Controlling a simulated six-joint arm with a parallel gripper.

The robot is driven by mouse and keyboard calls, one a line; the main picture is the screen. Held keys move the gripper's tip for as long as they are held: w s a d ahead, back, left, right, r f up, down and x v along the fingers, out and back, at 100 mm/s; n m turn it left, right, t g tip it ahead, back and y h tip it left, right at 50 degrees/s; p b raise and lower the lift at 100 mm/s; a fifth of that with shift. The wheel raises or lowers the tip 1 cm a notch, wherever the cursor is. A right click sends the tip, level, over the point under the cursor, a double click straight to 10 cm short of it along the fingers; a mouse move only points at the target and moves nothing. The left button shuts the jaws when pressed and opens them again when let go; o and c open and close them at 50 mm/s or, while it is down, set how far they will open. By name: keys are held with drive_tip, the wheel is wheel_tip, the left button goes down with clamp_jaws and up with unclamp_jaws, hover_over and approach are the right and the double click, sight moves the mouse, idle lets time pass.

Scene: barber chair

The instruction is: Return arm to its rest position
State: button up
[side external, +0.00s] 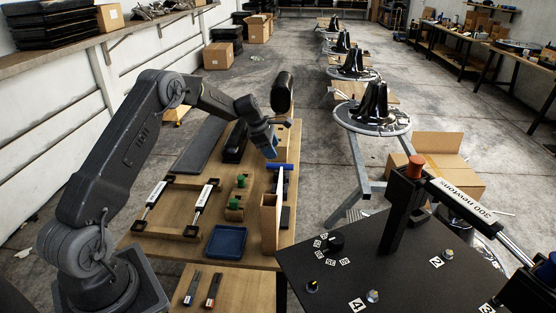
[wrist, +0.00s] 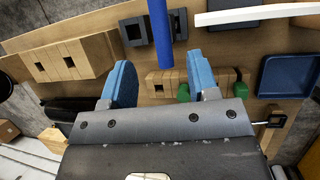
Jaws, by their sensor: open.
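My arm reaches over the wooden table (side external: 255,250) from its base at the lower left. My gripper (side external: 270,150) points down above the far part of the table. In the wrist view its two blue fingers (wrist: 160,78) are spread apart with nothing between them. I cannot tell the exact height of the fingers above these things.
The table holds a blue tray (side external: 227,243), an upright wooden block (side external: 270,225), gas springs with white labels (side external: 155,195) in black holders, and two small tools (side external: 213,290) in front. A black plate (side external: 400,255) with an upright post (side external: 400,215) stands to the right.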

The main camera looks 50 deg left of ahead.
drive_tip(key=s+d+r+m+y, duration=0.1)
drive_tip(key=s+d+r+m, duration=0.7)
drive_tip(key=r, duration=0.3)
drive_tip(key=s+d+r+m, duration=0.6)
drive_tip(key=s+d+r, duration=0.2)
drive_tip(key=d+r, duration=0.25)
drive_tip(key=s+d+m, duration=0.3)
drive_tip(key=s+m, duration=0.3)
drive_tip(key=s, duration=0.4)
drive_tip(key=s+d+f+m+t+y, duration=0.1)
drive_tip(key=s+d+m, duration=0.3)
drive_tip(key=s, duration=0.7)
drive_tip(key=m, duration=0.2)
drive_tip(key=shift+d+m, duration=0.3)
drive_tip(key=shift+f, duration=0.1)
